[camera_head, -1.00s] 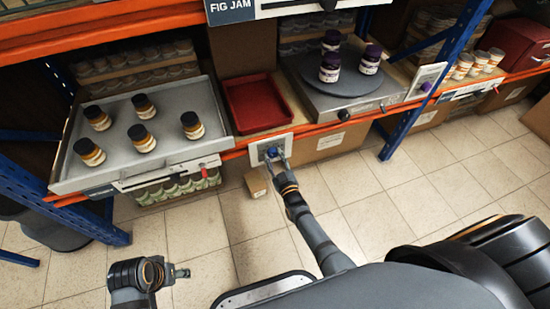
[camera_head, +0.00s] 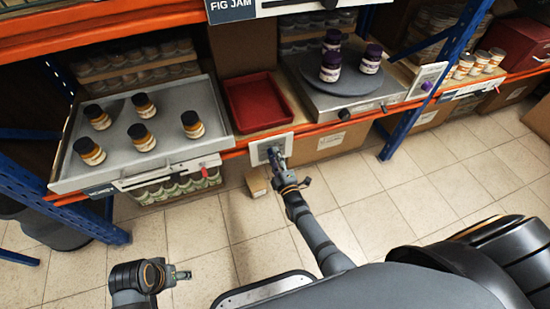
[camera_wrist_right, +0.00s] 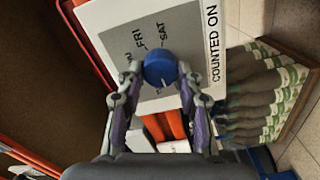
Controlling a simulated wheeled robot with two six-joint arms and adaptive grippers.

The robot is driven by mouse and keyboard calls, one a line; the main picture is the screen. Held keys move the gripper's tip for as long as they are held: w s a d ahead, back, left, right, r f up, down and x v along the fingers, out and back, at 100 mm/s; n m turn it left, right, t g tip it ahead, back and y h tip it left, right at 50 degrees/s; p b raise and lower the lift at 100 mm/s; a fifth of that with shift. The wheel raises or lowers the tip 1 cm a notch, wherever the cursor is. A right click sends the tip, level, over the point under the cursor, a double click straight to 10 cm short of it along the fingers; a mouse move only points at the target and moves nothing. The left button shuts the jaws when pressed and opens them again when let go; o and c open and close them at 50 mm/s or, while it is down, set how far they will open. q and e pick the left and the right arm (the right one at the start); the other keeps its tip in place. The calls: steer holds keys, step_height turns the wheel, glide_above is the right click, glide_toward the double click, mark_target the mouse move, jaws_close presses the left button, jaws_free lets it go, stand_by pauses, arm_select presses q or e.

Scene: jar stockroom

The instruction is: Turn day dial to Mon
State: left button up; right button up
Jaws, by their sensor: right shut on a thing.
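The day dial (camera_wrist_right: 160,66) is a round blue knob on a grey label with a white border. FRI and SAT show beside it in the right wrist view, with COUNTED ON along the plate. Other day names are hidden or cut off, and I cannot tell which day the knob points at. My right gripper (camera_wrist_right: 158,83) has its two fingers on either side of the knob, shut on it. In the head view the right gripper (camera_head: 274,154) is at the white dial plate (camera_head: 256,155) on the shelf front, covering most of the knob. My left gripper (camera_head: 182,275) hangs over the floor, away from the shelf.
A grey tray (camera_head: 68,172) with several dark-lidded jars is left of the dial. A red bin (camera_head: 258,120) sits above it. A turntable scale (camera_head: 333,101) with purple-lidded jars stands to the right, near another plate with a purple knob (camera_head: 426,86).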

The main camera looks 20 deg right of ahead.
steer(key=shift+f+n, duration=0.1)
steer(key=shift+n, duration=1.8)
steer(key=o, duration=1.2)
steer(key=s, duration=1.2)
steer(key=shift+d, duration=0.25)
